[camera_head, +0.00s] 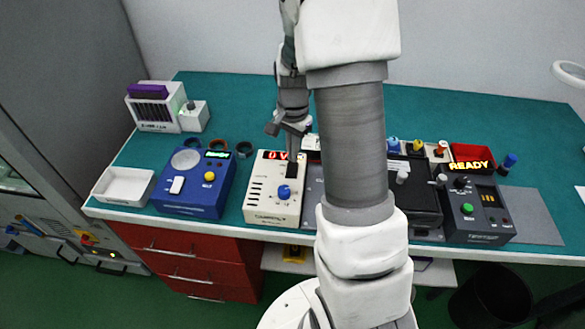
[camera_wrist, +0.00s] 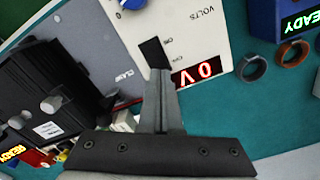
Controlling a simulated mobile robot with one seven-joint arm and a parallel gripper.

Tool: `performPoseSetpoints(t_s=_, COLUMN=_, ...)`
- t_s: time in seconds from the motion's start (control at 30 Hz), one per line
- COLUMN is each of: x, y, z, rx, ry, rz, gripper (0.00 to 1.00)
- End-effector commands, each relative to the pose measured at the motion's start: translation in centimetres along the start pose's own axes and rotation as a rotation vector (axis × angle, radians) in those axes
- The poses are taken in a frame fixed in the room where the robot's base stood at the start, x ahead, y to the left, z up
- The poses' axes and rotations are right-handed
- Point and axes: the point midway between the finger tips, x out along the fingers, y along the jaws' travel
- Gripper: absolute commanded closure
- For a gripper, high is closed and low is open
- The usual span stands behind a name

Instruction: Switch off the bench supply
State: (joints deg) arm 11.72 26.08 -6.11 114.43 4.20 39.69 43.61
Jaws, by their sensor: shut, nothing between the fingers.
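The bench supply (camera_head: 262,199) is a cream box on the green bench, with a blue knob (camera_head: 284,192) and a lit red display (camera_head: 272,155) reading about "0 V". In the wrist view its panel (camera_wrist: 200,20) is upside down, with the word VOLTS, the red display (camera_wrist: 197,73) and a black switch (camera_wrist: 153,50). My gripper (camera_wrist: 160,75) is shut and empty. Its fingertips are at the switch's edge and cover part of it. I cannot tell whether they touch it. In the head view my gripper (camera_head: 292,158) is over the supply's back right part.
A blue device (camera_head: 197,185) stands left of the supply, with dark and brown rings (camera_head: 218,145) behind it. A white tray (camera_head: 124,186) is farther left. A dark fixture (camera_head: 415,205) and a black box (camera_head: 480,210) stand to the right. My arm hides the middle.

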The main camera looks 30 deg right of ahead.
Motion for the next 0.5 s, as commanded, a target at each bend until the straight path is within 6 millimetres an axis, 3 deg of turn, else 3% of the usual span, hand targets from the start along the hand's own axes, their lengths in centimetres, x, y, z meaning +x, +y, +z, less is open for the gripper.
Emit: performPoseSetpoints(t_s=0.5, x=0.86, y=0.01, z=0.01, rx=0.000, ry=0.000, rz=0.000, gripper=1.00)
